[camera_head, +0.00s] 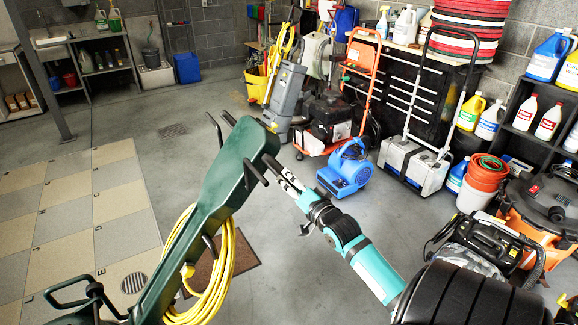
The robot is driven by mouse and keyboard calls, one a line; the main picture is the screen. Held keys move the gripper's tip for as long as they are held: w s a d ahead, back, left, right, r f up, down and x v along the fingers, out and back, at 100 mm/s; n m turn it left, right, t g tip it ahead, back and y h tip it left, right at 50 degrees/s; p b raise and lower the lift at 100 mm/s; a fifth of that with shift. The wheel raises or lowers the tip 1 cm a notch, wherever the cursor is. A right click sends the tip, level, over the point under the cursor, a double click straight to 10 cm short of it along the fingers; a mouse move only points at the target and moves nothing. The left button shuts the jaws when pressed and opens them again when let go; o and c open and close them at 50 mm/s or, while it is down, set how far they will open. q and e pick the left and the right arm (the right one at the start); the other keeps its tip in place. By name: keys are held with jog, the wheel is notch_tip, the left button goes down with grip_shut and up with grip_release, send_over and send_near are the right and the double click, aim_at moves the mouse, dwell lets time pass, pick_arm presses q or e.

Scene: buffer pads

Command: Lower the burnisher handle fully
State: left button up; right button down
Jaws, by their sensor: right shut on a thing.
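The burnisher handle (234,158) is a long dark green bar. It slants up from the lower left to the middle of the head view, with its wide top raised well above the floor. Black grips (217,128) stick out at the top. Yellow cord (219,280) hangs coiled on its shaft. My right gripper (279,175), on a teal and black arm from the lower right, is shut on the black grip at the right side of the top. The burnisher's lower body is mostly cut off at the bottom left. My left gripper is not in view.
A blue blower (346,168), a grey-white machine (413,163) and an orange hand truck (361,62) stand beyond my right arm. An orange vacuum (541,208) is at the right. A brown mat (221,281) lies behind the shaft. Open floor spreads left and ahead.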

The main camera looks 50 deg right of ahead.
jog(key=shift+s+d+r, duration=0.15)
jog(key=shift+d, duration=0.3)
jog(key=shift+s+d+r, duration=0.1)
jog(key=shift+d, duration=0.35)
jog(key=c, duration=1)
grip_release()
jog(key=shift+o, duration=0.3)
jog(key=shift+w+a, duration=0.1)
jog(key=shift+a, duration=0.05)
jog(key=shift+a, duration=0.1)
jog(key=v, duration=1.2)
jog(key=shift+f, duration=0.15)
